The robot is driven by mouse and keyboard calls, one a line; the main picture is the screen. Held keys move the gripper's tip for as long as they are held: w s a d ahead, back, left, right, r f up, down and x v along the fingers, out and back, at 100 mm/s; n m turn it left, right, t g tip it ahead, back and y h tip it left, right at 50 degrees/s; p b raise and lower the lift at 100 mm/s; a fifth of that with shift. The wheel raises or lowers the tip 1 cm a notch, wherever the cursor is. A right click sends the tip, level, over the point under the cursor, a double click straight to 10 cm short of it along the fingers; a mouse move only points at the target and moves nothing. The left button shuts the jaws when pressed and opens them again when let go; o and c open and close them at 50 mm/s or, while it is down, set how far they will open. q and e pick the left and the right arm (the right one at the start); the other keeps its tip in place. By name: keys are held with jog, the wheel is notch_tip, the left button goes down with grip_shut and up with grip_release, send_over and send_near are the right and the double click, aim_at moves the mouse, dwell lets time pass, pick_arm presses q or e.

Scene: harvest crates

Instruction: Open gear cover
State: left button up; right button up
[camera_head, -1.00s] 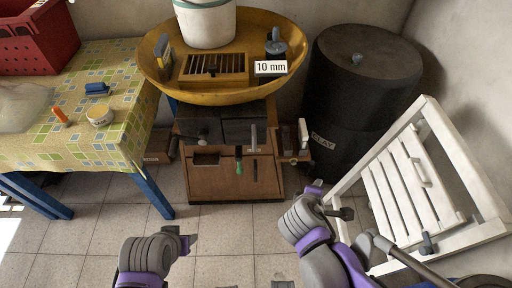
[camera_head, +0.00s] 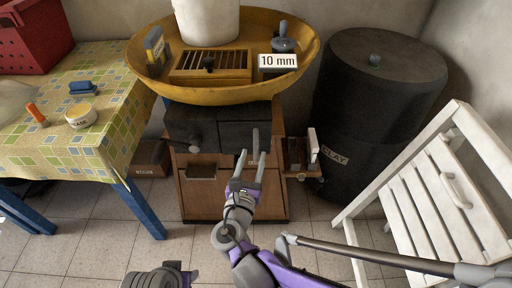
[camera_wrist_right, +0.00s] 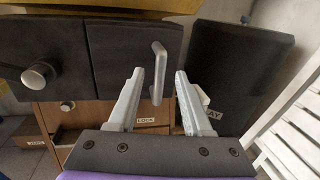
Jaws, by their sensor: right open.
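The mill's dark front has two black panels. The right panel (camera_head: 240,134), likely the gear cover, carries an upright grey bar handle (camera_head: 255,139). In the right wrist view the panel (camera_wrist_right: 115,50) and handle (camera_wrist_right: 158,72) show close up. My right gripper (camera_head: 251,156) is open in front of the panel. In the wrist view its fingertips (camera_wrist_right: 159,78) stand either side of the handle; contact cannot be told. The left black panel (camera_wrist_right: 40,40) has a round knob (camera_wrist_right: 38,75). My left gripper (camera_head: 178,274) is low at the bottom edge, mostly cut off.
A LOCK label (camera_wrist_right: 146,121) sits below the right panel. Above is a yellow bowl (camera_head: 215,94) with a slatted tray and white bucket. A black CLAY barrel (camera_head: 365,110) and white slatted frame (camera_head: 425,215) stand right. A cloth-covered table (camera_head: 60,140) stands left.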

aim_at(256, 148)
jog(key=w, duration=0.2)
jog(key=w+d, duration=0.1)
jog(key=w, duration=0.1)
jog(key=shift+w+b, duration=0.35)
jog(key=shift+w, duration=0.05)
grip_shut()
dwell(1.1)
